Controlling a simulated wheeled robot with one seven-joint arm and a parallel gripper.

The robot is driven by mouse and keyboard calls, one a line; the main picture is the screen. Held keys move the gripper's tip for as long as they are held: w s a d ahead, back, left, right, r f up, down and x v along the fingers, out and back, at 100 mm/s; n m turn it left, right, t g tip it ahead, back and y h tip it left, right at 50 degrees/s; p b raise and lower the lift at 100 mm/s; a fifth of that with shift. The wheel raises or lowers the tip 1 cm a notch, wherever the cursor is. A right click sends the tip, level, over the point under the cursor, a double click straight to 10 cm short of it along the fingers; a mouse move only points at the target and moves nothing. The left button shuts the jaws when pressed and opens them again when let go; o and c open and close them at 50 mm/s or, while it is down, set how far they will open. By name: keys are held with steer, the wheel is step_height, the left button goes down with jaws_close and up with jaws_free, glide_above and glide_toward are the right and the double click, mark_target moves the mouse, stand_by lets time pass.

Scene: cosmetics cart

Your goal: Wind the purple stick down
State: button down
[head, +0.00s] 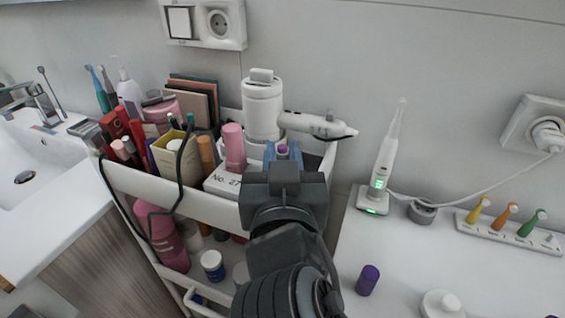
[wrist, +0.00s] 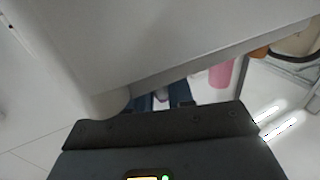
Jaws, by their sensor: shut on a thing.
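The purple stick (head: 283,148) shows only as a small purple tip between the blue fingertips of my gripper (head: 283,155). My gripper is shut on it, over the top of the white cart near its back right corner. The rest of the stick is hidden by the fingers and the gripper body. In the wrist view, the blue fingers (wrist: 160,103) show with a pale purple bit between them, partly behind a large white surface. A separate dark purple cylinder (head: 367,280), perhaps a cap, stands on the white counter.
A white box marked No. 27 (head: 222,184), a pink bottle (head: 234,148) and a white canister (head: 262,108) stand close left of my gripper. A white hairdryer-like device (head: 318,124) lies behind it.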

steer(key=shift+m+h+b, duration=1.3)
steer(key=shift+h+b, duration=0.2)
steer(key=shift+h, duration=0.5)
steer(key=c, duration=1.1)
jaws_free()
steer(key=s+a+b, duration=0.1)
steer(key=s, duration=0.6)
steer(key=shift+s+a, duration=0.25)
steer(key=shift+s, duration=0.1)
